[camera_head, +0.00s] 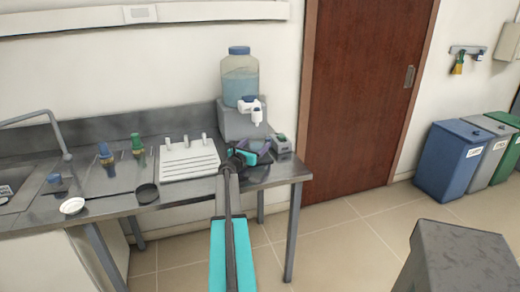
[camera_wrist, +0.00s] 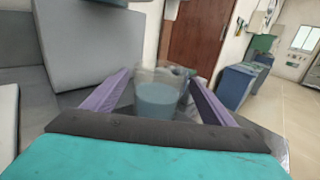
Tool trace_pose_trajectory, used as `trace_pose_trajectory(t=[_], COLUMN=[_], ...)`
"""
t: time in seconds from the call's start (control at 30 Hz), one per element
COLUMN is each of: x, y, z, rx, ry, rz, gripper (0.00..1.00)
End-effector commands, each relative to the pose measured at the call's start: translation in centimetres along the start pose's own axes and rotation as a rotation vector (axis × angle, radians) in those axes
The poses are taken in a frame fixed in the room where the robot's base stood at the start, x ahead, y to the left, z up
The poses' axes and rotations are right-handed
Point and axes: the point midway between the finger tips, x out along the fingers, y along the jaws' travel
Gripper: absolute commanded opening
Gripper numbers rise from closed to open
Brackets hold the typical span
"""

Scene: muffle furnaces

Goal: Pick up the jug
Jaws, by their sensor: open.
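The jug (camera_wrist: 158,98) is a clear vessel holding bluish liquid, upright on the metal bench in the wrist view. My gripper (camera_wrist: 160,84) is open, with its two purple fingers on either side of the jug. A gap shows on the left; on the right I cannot tell whether the finger touches. The jug's lowest part is hidden behind my gripper's dark front edge. In the head view my gripper (camera_head: 254,150) is over the bench's right end, and it largely hides the jug there.
A large water bottle (camera_head: 240,78) with a blue lid and white tap stands on a grey block (camera_head: 236,122) just behind my gripper. A small grey device (camera_head: 281,143) is to the right. A white rack (camera_head: 188,160) lies left. The bench's right edge is close.

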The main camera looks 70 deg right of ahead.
Motion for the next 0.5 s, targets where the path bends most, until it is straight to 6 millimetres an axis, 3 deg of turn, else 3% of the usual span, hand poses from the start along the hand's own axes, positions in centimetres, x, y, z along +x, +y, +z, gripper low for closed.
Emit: trace_pose_trajectory(t=[0.23,0.5], x=[0.01,0.03], y=[-0.04,-0.08], z=[0.00,-0.01], rx=[0.000,0.000], ry=[0.000,0.000], rz=[-0.001,-0.001], gripper=[0.76,0.31])
